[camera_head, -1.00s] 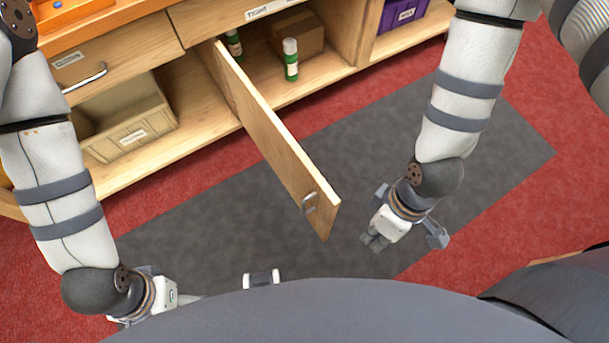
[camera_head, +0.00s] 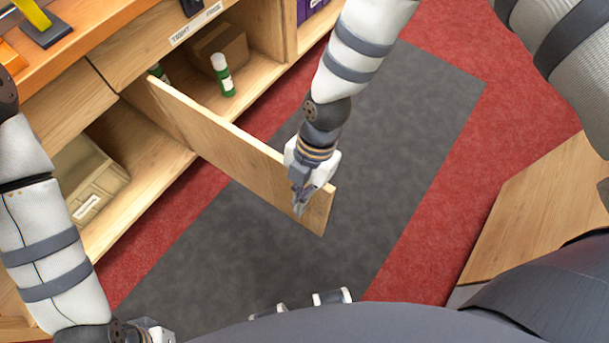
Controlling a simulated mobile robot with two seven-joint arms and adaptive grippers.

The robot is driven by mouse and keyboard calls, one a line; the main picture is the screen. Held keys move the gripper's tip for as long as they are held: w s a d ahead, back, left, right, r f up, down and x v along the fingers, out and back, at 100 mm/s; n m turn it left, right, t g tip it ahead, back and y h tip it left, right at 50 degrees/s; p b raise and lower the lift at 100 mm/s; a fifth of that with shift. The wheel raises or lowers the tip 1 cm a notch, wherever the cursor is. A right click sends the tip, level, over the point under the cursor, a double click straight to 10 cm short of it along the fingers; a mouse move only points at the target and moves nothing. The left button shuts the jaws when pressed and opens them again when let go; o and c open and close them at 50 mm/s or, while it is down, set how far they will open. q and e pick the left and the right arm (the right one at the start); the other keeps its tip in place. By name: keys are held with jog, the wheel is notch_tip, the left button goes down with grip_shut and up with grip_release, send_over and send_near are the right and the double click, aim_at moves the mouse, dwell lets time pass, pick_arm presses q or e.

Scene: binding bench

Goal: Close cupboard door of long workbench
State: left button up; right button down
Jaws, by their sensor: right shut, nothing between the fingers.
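The cupboard door (camera_head: 225,139) of the long workbench (camera_head: 143,157) stands wide open, jutting out from the bench over the grey mat. My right gripper (camera_head: 299,208) is shut and empty at the free end of the door, overlapping its outer edge in the picture. I cannot tell whether it touches the door. The door's handle is hidden behind the gripper. My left gripper (camera_head: 148,331) is at the bottom left, away from the door, mostly cut off behind my own body, and its fingers do not show.
A beige bin (camera_head: 93,183) sits in the lower left compartment. A grey mat (camera_head: 250,255) lies on red carpet. A wooden surface (camera_head: 540,205) stands at right.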

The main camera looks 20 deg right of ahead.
jog(key=shift+w+d+f, duration=0.5)
jog(key=shift+w+d, duration=0.05)
jog(key=shift+d, duration=0.1)
jog(key=shift+w+d+f, duration=0.45)
jog(key=shift+w+d, duration=0.1)
jog(key=shift+d, duration=0.1)
jog(key=shift+d, duration=0.1)
